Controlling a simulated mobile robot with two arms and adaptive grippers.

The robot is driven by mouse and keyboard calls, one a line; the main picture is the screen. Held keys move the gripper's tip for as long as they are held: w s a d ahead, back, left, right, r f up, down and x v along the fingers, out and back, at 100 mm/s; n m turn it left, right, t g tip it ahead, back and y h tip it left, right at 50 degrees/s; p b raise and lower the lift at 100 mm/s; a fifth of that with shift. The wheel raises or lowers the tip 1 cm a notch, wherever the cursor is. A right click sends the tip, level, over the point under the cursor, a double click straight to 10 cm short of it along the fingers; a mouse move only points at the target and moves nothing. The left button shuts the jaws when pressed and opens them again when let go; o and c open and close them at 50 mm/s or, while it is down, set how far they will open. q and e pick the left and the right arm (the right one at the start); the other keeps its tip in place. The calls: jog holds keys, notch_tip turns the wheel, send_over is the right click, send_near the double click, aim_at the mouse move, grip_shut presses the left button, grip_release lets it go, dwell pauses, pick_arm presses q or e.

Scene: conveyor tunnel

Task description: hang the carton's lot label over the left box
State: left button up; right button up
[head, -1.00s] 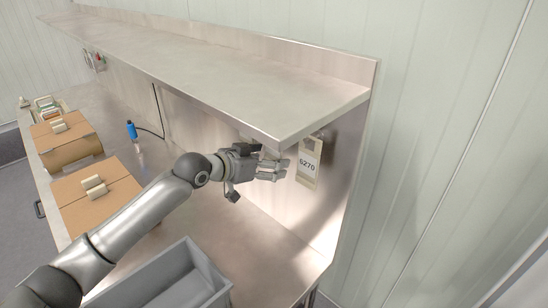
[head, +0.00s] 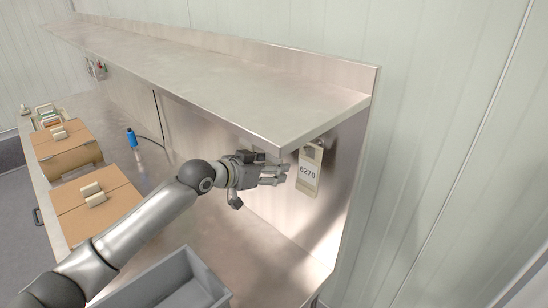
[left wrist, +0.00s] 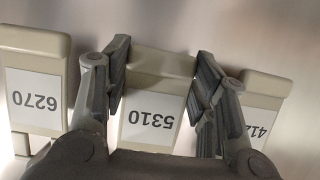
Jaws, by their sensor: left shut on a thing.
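In the left wrist view, a beige lot label numbered 5310 (left wrist: 152,118) is between the fingers of my left gripper (left wrist: 160,78), which is shut on its sides. A label numbered 6270 (left wrist: 36,105) hangs at the left of it, and a partly hidden label beginning 41 (left wrist: 262,108) is at the right. In the head view my left gripper (head: 274,174) is under the shelf's near end, and the 6270 label (head: 308,172) hangs beside it. Two brown cartons stand on the bench, one farther back (head: 48,149) and one nearer (head: 115,212). My right gripper is not in view.
A steel shelf (head: 215,75) runs above the bench close over my left gripper. A grey bin (head: 170,280) stands at the front.

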pick_arm(q)
jog(key=o, duration=0.7)
jog(key=c, duration=0.7)
jog(key=shift+r+p, duration=0.8)
jog(key=shift+r, duration=0.05)
jog(key=shift+a, duration=0.1)
jog(key=shift+s+a+p, duration=1.45)
jog(key=shift+s+a, duration=0.75)
jog(key=shift+s, duration=0.1)
